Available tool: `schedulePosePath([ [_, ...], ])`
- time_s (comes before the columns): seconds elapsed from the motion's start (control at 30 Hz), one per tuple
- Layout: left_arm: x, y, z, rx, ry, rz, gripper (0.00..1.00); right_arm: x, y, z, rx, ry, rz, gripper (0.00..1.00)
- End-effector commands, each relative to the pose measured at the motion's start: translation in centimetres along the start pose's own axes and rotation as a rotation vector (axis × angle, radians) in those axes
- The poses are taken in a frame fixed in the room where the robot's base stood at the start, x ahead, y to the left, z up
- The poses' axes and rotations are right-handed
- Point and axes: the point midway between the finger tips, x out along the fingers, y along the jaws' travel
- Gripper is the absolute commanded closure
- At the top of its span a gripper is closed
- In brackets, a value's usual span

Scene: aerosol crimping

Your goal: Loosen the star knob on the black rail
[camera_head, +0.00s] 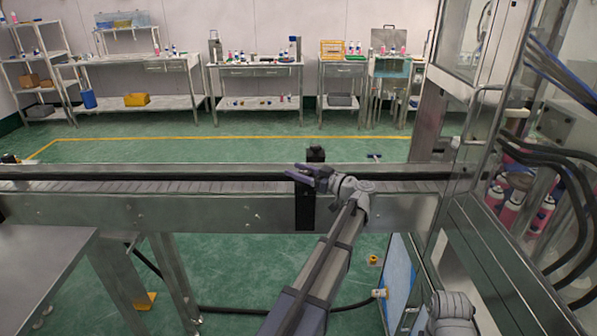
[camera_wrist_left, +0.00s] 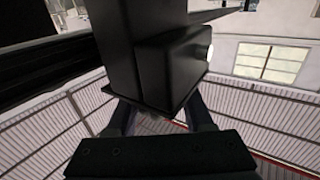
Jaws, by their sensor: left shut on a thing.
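The black rail (camera_head: 150,176) runs along the conveyor's near side. A black bracket (camera_head: 305,208) stands upright against it, and its top (camera_head: 316,154) shows behind the rail. My left gripper (camera_head: 304,174) reaches the bracket from the front right, level with the rail, its fingers shut at the bracket. In the left wrist view the fingers (camera_wrist_left: 160,122) close under dark block-shaped parts of the bracket (camera_wrist_left: 170,70). The star knob is between the fingers and mostly hidden; its star shape cannot be made out. My right gripper is not in view.
The conveyor's steel side (camera_head: 160,210) lies below the rail. A steel table (camera_head: 40,265) is at the lower left. A glass-walled machine (camera_head: 475,130) with black hoses (camera_head: 560,150) and pink cans (camera_head: 512,212) stands at the right. The green floor behind the conveyor is mostly clear.

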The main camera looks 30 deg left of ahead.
Motion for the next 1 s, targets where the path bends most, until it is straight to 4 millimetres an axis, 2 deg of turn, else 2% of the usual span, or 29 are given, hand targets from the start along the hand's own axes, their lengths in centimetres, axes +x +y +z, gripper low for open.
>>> schedulePosePath([
  [0.27, 0.1, 0.1, 0.0, 0.000, 0.001, 0.001, 1.00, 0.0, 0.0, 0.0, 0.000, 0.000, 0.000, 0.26],
  [0.3, 0.1, 0.1, 0.0, 0.000, 0.001, 0.001, 0.46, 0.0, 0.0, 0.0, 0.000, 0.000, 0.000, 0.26],
  [0.53, 0.1, 0.0, 0.0, 0.000, 0.001, 0.000, 0.20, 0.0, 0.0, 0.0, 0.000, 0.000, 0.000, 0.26],
  [0.83, -0.2, 0.0, 0.0, 0.000, 0.001, 0.001, 0.18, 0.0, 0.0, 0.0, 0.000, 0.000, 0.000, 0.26],
  [1.0, -2.5, 0.0, 0.0, 0.000, 0.001, 0.003, 0.18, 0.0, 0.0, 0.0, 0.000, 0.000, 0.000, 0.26],
])
